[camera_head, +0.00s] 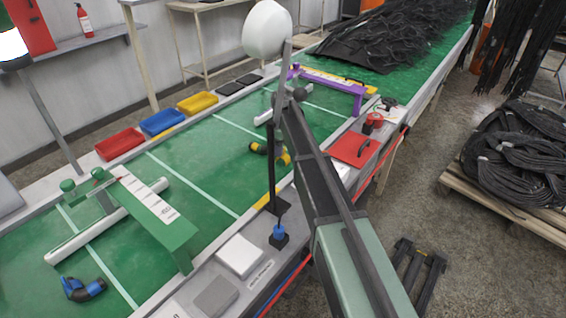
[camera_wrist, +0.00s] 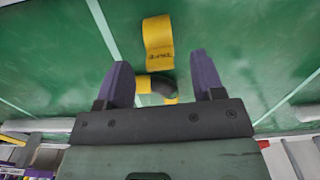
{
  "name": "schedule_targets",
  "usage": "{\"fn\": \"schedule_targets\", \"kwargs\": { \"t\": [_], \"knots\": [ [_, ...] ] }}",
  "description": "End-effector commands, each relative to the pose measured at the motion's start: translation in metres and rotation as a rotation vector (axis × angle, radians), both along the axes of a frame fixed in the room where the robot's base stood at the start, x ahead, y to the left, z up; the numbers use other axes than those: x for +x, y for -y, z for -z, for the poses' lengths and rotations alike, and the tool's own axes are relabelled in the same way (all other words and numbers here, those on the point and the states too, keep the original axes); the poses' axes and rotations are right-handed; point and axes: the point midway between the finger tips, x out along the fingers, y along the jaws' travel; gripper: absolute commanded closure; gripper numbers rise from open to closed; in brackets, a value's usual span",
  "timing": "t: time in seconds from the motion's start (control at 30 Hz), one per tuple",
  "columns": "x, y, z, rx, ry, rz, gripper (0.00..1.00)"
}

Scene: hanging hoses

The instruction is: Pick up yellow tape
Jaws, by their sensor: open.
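The yellow tape (camera_wrist: 158,45) shows in the wrist view as a short yellow band with dark lettering, lying on the green surface. It is just beyond my fingertips, near the middle between them. My gripper (camera_wrist: 163,72) is open, with two dark purple fingers apart and nothing held. A curved black hose piece with yellow ends (camera_wrist: 158,86) lies between the fingers in the picture, close to the tape. In the head view this hose piece (camera_head: 258,148) is partly behind my arm. I cannot make out the tape or my fingertips there.
A purple frame (camera_head: 360,95) and a green stand (camera_head: 155,210) rise from the green table. Red (camera_head: 120,144), blue (camera_head: 162,122) and yellow (camera_head: 197,103) trays line its far-left edge. A blue-ended hose piece (camera_head: 84,290) lies at the front left.

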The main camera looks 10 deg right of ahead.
Motion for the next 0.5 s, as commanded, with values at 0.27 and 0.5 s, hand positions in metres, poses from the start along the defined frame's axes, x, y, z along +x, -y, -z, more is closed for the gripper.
{"fn": "schedule_targets", "kwargs": {
  "t": [0.27, 0.5],
  "knots": [
    [-0.0002, 0.0004, 0.0264, 0.0, 0.0, 0.0, 0.38],
    [-0.0001, 0.0003, 0.0258, 0.0, 0.0, 0.0, 0.63]
  ]
}}
